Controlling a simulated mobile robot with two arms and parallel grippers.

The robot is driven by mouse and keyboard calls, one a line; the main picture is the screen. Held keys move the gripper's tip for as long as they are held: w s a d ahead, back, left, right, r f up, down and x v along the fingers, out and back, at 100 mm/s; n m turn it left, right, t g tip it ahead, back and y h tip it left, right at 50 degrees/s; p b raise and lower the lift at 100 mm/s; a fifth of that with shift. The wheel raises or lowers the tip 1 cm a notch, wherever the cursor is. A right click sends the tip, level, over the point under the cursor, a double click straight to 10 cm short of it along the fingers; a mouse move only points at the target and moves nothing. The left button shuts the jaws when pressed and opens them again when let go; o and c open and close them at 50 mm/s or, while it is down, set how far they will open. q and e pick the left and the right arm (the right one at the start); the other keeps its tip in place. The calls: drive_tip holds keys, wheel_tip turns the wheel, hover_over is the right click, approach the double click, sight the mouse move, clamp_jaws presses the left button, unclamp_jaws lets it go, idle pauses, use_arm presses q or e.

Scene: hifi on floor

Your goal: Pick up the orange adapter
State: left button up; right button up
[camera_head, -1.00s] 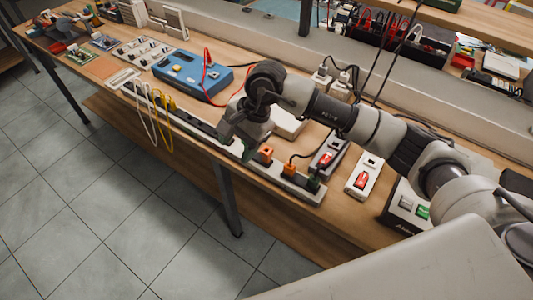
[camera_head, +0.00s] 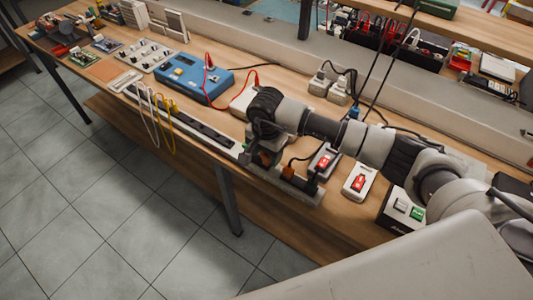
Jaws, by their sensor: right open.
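An orange adapter (camera_head: 264,158) sits on the long power strip (camera_head: 205,133) along the front edge of the bench. It is mostly hidden by my right gripper (camera_head: 260,158), which points down at it with its fingers apart. I cannot tell whether the fingers touch it. A second orange plug (camera_head: 287,172) with a black cable sits to its right on the same strip. My left gripper is not in view.
White switched sockets with red switches (camera_head: 358,182) stand right of the gripper. A blue meter box (camera_head: 193,77) with a red lead stands to the left. Yellow and white cables (camera_head: 165,125) hang over the front edge. The floor in front is clear.

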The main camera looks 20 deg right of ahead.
drive_tip(key=shift+f, duration=0.85)
drive_tip(key=shift+c, duration=0.4)
drive_tip(key=c, duration=0.9)
drive_tip(key=shift+r, duration=0.15)
